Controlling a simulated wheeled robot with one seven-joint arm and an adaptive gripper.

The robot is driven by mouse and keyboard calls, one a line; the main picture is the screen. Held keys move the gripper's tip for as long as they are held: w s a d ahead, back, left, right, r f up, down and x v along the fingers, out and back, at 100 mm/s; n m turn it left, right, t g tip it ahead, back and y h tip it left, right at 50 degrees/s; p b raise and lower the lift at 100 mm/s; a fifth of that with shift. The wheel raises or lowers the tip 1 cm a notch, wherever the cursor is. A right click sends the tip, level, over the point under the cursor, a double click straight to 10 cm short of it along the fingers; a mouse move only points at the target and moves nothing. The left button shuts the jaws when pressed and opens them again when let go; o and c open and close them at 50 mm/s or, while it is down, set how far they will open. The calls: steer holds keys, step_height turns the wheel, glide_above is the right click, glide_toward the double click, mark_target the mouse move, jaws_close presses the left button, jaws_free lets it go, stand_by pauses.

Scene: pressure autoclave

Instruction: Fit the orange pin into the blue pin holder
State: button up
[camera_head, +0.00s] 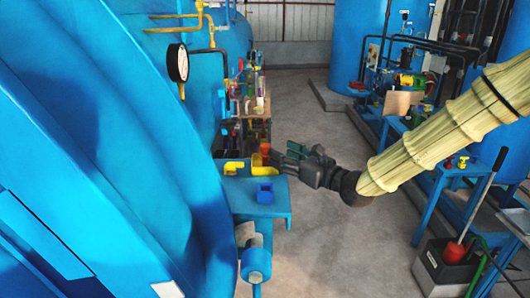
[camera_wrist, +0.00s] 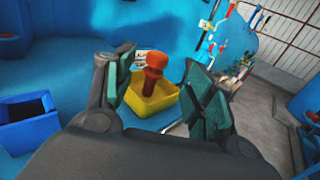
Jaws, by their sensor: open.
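The orange pin (camera_wrist: 153,68) stands upright in a yellow holder (camera_wrist: 158,97) in the wrist view. The pin (camera_head: 265,149) also shows in the head view, at the far side of a small blue shelf. The blue pin holder (camera_wrist: 29,122) is an empty open square box at the left of the wrist view. In the head view the blue pin holder (camera_head: 265,193) sits nearer on the same shelf. My gripper (camera_head: 282,156) is open just right of the pin. In the wrist view my gripper (camera_wrist: 158,72) has its green-padded fingers on either side of the pin, with nothing held.
The blue shelf (camera_head: 281,208) juts from the large blue tank (camera_head: 130,130). A yellow piece (camera_head: 233,168) lies left of the pin. A rack of coloured items (camera_head: 254,97) stands behind. Open grey floor (camera_head: 335,235) lies right of the shelf.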

mark_target(266, 145)
steer(key=shift+x, duration=1.05)
steer(key=shift+w+a+r+p, duration=0.1)
steer(key=shift+w+a+p, duration=0.35)
steer(key=shift+p, duration=0.35)
steer(key=shift+f+p+x, duration=0.15)
steer(key=shift+p+x, duration=0.35)
steer(key=shift+x, duration=0.55)
steer(key=shift+f+p+x, duration=0.15)
steer(key=shift+p+x, duration=0.35)
steer(key=shift+x, duration=0.55)
steer(key=shift+s+a, duration=0.1)
steer(key=c, duration=1.2)
